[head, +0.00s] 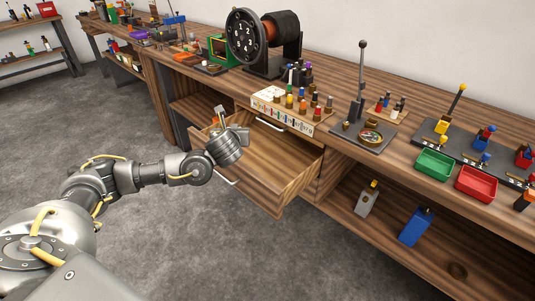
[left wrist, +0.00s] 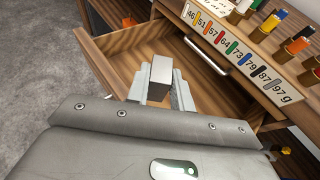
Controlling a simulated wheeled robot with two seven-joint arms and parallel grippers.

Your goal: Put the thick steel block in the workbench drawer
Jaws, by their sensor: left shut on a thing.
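The steel block (left wrist: 161,72), a grey box shape, is between the two fingers of my left gripper (left wrist: 160,92) in the left wrist view. The gripper is shut on it. In the head view my left gripper (head: 222,121) is over the left part of the open workbench drawer (head: 283,187), and the block (head: 220,109) shows small at its tip. The wooden drawer (left wrist: 115,42) lies below the block in the left wrist view; the visible part of its floor looks bare. The exact gap between block and drawer is hard to tell. My right gripper is out of view.
A numbered rack (head: 281,108) with several coloured pegs stands on the bench above the drawer. A black dial machine (head: 265,42) is behind it. A lever stand (head: 360,105) and green and red trays (head: 436,164) are to the right. The floor in front is clear.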

